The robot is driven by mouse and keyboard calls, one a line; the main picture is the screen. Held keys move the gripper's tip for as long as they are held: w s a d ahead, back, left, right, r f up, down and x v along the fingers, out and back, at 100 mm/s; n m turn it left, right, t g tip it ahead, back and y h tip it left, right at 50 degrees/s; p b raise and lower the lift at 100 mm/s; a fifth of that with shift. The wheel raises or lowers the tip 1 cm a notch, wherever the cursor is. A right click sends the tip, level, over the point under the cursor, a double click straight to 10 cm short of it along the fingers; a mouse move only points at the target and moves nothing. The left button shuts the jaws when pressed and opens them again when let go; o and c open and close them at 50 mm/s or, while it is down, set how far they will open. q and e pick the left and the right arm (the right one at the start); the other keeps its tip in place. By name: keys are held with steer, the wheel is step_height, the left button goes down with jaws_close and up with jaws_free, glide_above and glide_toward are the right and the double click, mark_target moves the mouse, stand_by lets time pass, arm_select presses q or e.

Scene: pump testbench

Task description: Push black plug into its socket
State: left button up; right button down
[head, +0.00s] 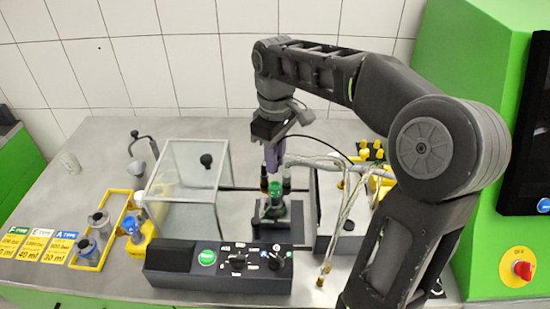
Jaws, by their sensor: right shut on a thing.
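My right gripper (272,168) reaches down from above, over the small pump fixture (277,212). Its purple fingers are shut on a small dark thing, which looks like the black plug (264,172). The fingers hide most of it, and I cannot tell how deep it sits. Right under it are a red piece and a green part (276,191) of the fixture. Another dark upright connector (287,182) stands just to the right. The socket itself is hidden or too small to make out. My left gripper is not in view.
A clear glass box (186,205) stands left of the fixture. A black control panel (218,267) lies in front. Braided hoses (345,222) and a dark box with yellow fittings (372,152) are on the right. A yellow tray (101,231) with cups is far left.

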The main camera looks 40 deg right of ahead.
mark_target(275, 188)
steer(key=shift+f, duration=0.1)
step_height(275, 188, down, 4)
steer(key=b, duration=0.3)
steer(key=shift+b, duration=0.3)
steer(key=shift+f, duration=0.1)
stand_by(1.1)
steer(key=shift+f, duration=0.15)
stand_by(0.3)
steer(key=shift+f, duration=0.4)
steer(key=shift+f+b, duration=0.3)
steer(key=shift+b, duration=0.05)
stand_by(0.9)
steer(key=c, duration=1.2)
jaws_free()
steer(key=shift+c, duration=0.2)
